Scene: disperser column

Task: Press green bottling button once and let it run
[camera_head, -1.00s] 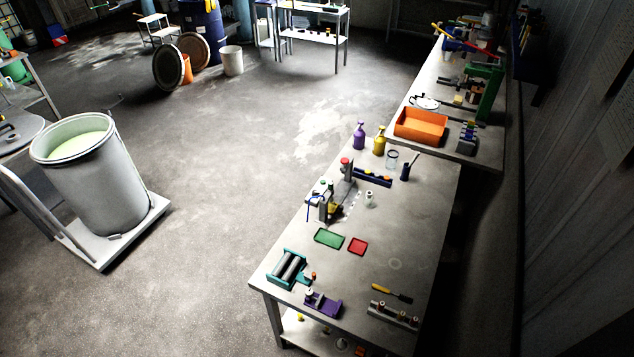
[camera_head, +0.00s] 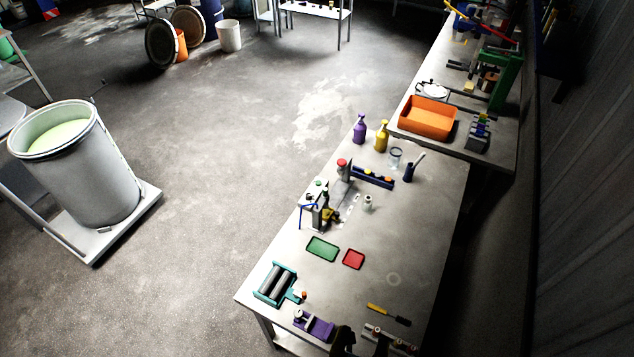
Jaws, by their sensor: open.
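The bottling device (camera_head: 318,208) stands on the near workbench, left of its middle. A small green button (camera_head: 319,183) shows on top of it. A red-topped post (camera_head: 342,163) stands just behind it. A small white bottle (camera_head: 368,203) stands upright to the right of the device, apart from it. My gripper (camera_head: 361,335) shows as two dark fingers at the bottom edge, spread apart and empty. It is well in front of the device and far from the green button. The rest of my gripper is out of frame.
Green (camera_head: 322,249) and red (camera_head: 353,259) trays lie flat between my gripper and the device. A teal roller unit (camera_head: 275,285) and a purple tool (camera_head: 314,324) are at the front left. A yellow-handled tool (camera_head: 388,314) lies right. Purple (camera_head: 360,130) and yellow (camera_head: 381,137) bottles stand behind.

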